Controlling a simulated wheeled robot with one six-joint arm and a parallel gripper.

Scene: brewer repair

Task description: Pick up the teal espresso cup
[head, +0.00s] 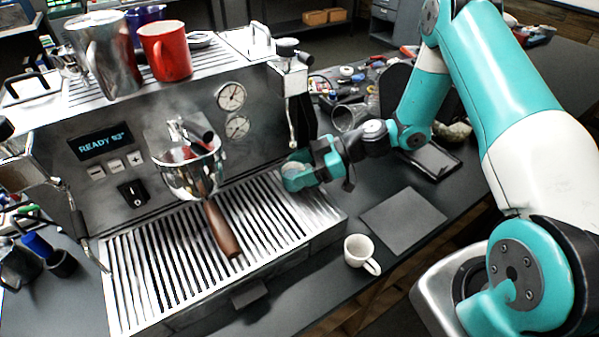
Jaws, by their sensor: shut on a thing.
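The teal espresso cup (292,183) is at the right end of the brewer's drip tray, with its pale round mouth facing up. My gripper (309,173) reaches in from the right and is shut on the cup. The fingers and the cup are both small and teal here, so the exact contact is hard to make out. I cannot tell whether the cup's base touches the tray.
The brewer's slatted drip tray (165,266) lies below, with a wooden-handled portafilter (220,225) over it. A steam wand (292,120) hangs just behind my gripper. A white cup (358,250) and a grey mat (402,220) lie to the right. A red mug (165,52) stands on top.

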